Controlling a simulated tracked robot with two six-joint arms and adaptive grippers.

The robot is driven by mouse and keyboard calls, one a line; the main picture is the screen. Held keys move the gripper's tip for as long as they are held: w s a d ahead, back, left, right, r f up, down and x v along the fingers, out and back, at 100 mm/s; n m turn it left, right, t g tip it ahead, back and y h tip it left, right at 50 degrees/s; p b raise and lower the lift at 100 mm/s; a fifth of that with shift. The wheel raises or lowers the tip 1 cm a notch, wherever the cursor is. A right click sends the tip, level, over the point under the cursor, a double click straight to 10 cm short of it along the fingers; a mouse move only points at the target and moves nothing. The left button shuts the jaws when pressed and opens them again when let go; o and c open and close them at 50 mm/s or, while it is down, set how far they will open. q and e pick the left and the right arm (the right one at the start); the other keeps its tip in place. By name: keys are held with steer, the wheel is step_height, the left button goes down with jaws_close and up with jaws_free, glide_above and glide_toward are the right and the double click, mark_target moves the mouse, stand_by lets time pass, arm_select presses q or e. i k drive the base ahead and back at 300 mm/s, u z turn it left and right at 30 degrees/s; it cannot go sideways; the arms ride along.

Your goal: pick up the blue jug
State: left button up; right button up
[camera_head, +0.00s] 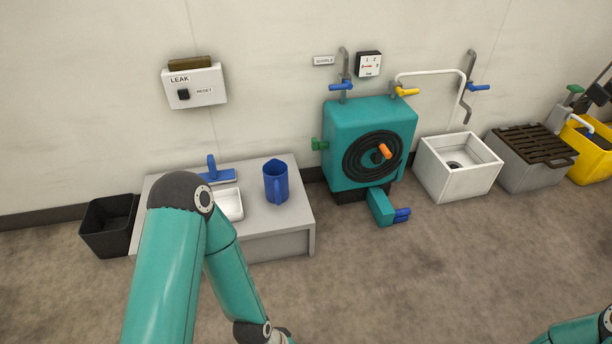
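The blue jug (276,183) stands upright on a low grey table (297,215), right of a white tray and near the table's right side. Its handle side faces toward me. My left arm comes in from the lower left and passes in front of the table. Its far end reaches the bottom edge below the table, where the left gripper's fingers are cut off from view. Only a bit of my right arm shows at the lower right corner, and its gripper is outside the picture. Nothing is seen touching the jug.
A blue-handled tool (217,174) and a white tray (231,204) share the table. A black bin (108,226) stands left of it. A teal hose-reel machine (345,130), white sink (457,180), grated grey box (533,158) and yellow bucket (591,164) line the wall. The front floor is clear.

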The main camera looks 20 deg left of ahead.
mark_target(274, 171)
steer(key=u, duration=0.1)
steer(key=i, duration=0.9)
steer(key=u, duration=0.5)
